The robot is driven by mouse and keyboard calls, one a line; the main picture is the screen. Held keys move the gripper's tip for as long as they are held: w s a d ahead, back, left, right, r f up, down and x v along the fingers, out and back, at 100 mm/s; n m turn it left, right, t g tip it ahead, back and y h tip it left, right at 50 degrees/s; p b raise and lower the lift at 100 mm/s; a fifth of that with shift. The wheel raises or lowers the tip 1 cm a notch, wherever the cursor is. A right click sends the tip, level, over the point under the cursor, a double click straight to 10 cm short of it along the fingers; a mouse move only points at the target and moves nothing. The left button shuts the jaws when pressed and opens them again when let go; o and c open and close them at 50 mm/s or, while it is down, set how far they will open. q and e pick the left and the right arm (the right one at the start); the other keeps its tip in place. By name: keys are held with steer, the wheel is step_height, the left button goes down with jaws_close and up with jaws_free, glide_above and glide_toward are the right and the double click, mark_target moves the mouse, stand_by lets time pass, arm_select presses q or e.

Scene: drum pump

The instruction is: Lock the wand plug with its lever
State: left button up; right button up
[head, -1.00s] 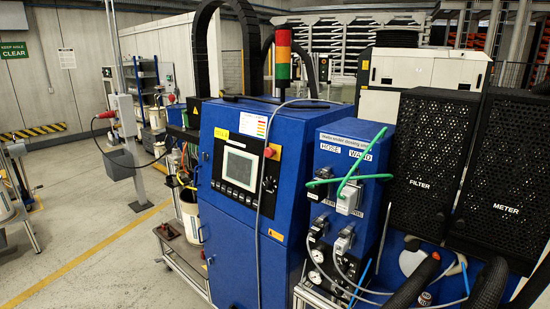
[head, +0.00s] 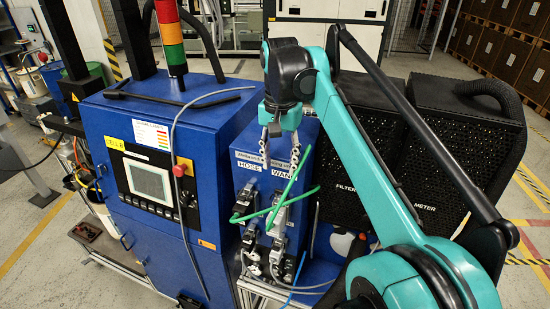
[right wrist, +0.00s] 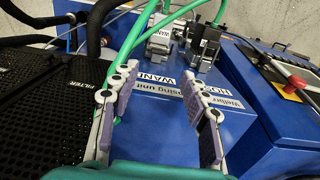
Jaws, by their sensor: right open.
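The blue dosing unit (head: 300,150) carries HOSE and WAND labels, with a column of connectors below each. The wand plug (head: 281,210), a grey block with a green cable, sits on its front under the WAND label. It also shows in the right wrist view (right wrist: 160,42), far ahead of the fingers. Its lever is too small to tell apart, so I cannot tell its position. My right gripper (head: 279,155) points down over the box top, above and apart from the plug. In the right wrist view (right wrist: 165,105) its fingers are spread and empty. My left gripper is not in view.
The hose plug (head: 243,205) is close on the left of the wand plug. Green cables (head: 298,194) cross in front of both. The blue control cabinet (head: 150,225) stands at the left, and black FILTER and METER housings (head: 440,145) at the right.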

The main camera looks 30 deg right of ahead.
steer(key=f, duration=0.4)
steer(key=f+b, duration=0.1)
steer(key=f, duration=0.2)
steer(key=shift+s, duration=0.25)
steer(key=shift+s+a+f, duration=0.1)
steer(key=shift+s+f, duration=0.05)
steer(key=shift+f, duration=0.1)
jaws_close()
